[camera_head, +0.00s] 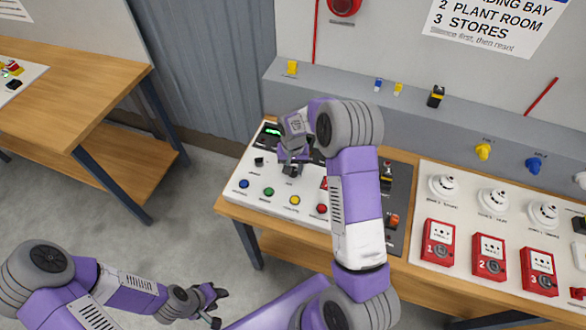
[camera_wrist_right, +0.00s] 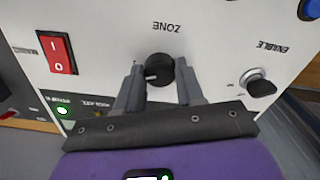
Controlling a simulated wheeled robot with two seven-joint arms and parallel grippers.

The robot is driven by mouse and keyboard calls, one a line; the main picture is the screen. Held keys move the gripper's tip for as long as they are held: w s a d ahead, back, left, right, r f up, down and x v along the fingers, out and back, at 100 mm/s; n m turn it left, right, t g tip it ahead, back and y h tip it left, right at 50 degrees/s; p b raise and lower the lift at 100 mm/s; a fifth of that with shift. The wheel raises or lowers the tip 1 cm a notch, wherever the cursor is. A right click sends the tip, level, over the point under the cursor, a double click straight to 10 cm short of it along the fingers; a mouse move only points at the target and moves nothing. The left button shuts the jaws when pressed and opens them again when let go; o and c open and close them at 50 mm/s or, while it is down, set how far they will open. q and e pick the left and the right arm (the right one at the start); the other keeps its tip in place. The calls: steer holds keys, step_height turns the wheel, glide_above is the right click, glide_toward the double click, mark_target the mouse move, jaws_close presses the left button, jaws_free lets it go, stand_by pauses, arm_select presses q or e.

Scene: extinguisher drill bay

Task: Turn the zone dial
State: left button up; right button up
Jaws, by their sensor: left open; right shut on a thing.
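The zone dial (camera_wrist_right: 158,70) is a black round knob with a white pointer mark, under the label ZONE in the right wrist view. My right gripper (camera_wrist_right: 160,88) has one finger on each side of the dial and is shut on it. In the head view my right gripper (camera_head: 291,168) is over the white control panel (camera_head: 233,191), and its fingers and arm hide the dial. My left gripper (camera_head: 217,307) is open and empty, low at the left over the floor, away from the panel.
A red rocker switch (camera_wrist_right: 58,53) and an ENABLE key switch (camera_wrist_right: 258,82) flank the dial. Several coloured buttons, including a green one (camera_head: 268,191), line the panel's front. Red call points (camera_head: 438,241) stand on a board at the right. Open floor lies at left.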

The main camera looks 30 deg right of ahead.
mark_target(293, 170)
steer(key=n+b, duration=0.1)
steer(key=n, duration=0.4)
stand_by(0.5)
steer(key=o, duration=1)
steer(key=shift+o, duration=0.2)
step_height(293, 170, up, 8)
steer(key=shift+f, duration=0.15)
